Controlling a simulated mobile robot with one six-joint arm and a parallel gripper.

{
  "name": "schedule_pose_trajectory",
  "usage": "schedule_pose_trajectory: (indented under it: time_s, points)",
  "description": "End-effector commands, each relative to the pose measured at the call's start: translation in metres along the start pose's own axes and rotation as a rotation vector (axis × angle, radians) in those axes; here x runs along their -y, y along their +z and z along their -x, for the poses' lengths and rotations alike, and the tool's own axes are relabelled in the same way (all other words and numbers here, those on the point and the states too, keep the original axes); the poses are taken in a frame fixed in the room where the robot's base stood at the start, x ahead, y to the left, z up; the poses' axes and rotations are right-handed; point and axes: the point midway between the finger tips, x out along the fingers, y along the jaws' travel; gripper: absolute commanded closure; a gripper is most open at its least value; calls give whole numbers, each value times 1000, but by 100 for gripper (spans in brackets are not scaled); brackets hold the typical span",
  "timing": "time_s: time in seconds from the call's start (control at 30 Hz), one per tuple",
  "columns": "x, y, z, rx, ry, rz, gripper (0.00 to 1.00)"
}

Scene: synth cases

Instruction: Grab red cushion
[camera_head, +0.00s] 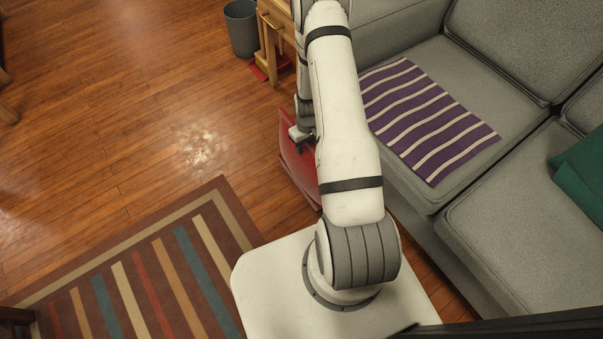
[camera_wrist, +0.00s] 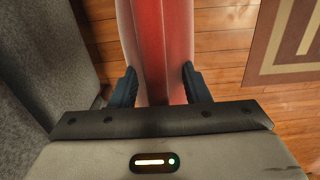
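The red cushion (camera_head: 299,167) stands on edge on the floor between the sofa and the open wood floor, partly hidden behind my arm. In the wrist view the cushion (camera_wrist: 163,45) runs up between the two fingers and narrows where they meet it. My gripper (camera_head: 301,138) is at the cushion's upper edge. In the wrist view my gripper (camera_wrist: 160,88) has one dark finger against each side of the cushion, with no clear gap visible. It looks shut on the cushion.
The grey sofa (camera_head: 430,100) with a purple striped cloth (camera_head: 425,120) is close on the right. A wooden side table (camera_head: 274,35) and a grey bin (camera_head: 241,28) stand behind. A striped rug (camera_head: 150,275) lies front left. The floor at left is clear.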

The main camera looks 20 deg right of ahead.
Motion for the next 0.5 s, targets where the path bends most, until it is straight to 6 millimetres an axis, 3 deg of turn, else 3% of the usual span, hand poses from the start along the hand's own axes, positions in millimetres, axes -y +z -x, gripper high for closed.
schedule_pose_trajectory:
  time_s: [0.5]
  points:
    - [0,0,0,0,0,-1,100]
